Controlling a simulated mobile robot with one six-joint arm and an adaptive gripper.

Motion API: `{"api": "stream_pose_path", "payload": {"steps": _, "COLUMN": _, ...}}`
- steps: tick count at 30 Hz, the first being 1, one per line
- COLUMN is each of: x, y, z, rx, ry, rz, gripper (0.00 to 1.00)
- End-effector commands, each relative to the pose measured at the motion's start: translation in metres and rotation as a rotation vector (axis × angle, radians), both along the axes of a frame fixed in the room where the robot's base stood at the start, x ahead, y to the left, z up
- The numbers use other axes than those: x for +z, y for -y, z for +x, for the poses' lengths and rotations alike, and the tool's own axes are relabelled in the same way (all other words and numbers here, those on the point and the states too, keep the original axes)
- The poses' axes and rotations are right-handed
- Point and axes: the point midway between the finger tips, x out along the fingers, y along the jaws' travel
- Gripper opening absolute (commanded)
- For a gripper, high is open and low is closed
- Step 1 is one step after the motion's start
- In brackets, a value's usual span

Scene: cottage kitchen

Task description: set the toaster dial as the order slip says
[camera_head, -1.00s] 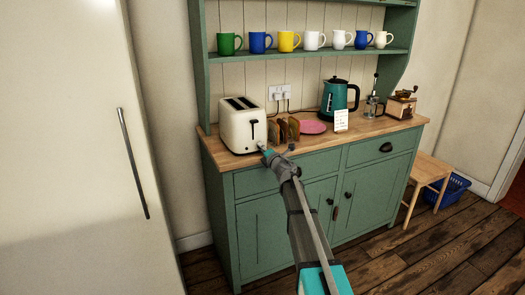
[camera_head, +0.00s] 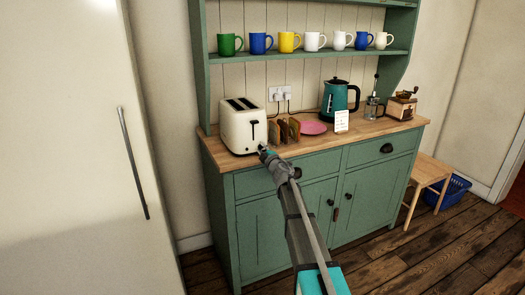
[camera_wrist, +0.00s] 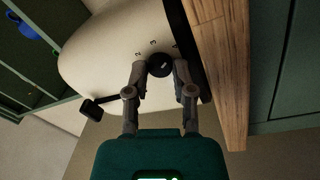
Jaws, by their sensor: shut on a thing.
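The cream toaster (camera_head: 237,132) stands at the left end of the wooden counter, its black lever on the front. My gripper (camera_head: 263,149) is at the lower front of the toaster. In the wrist view the dark round dial (camera_wrist: 159,66) sits between the fingertips of my gripper (camera_wrist: 160,70), which is shut on it. A light mark shows on the dial and small numbers, seemingly including 2 and 3, run around it; the exact setting is unclear. The white order slip (camera_head: 341,121) stands on the counter before the kettle; its writing is too small to read.
A toast rack with slices (camera_head: 287,131) stands just right of the toaster, with a pink plate (camera_head: 312,128) beyond it. The teal kettle (camera_head: 340,98), a glass press (camera_head: 374,106) and a coffee grinder (camera_head: 402,106) are further right. The counter's front edge (camera_head: 330,142) is close below my gripper.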

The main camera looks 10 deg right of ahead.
Motion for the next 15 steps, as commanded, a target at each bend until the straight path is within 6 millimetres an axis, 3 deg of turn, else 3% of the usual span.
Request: {"api": "stream_pose_path", "payload": {"steps": 15, "x": -0.0001, "y": -0.0011, "z": 0.0005, "rx": 0.002, "ry": -0.015, "rz": 0.057, "gripper": 0.0}}
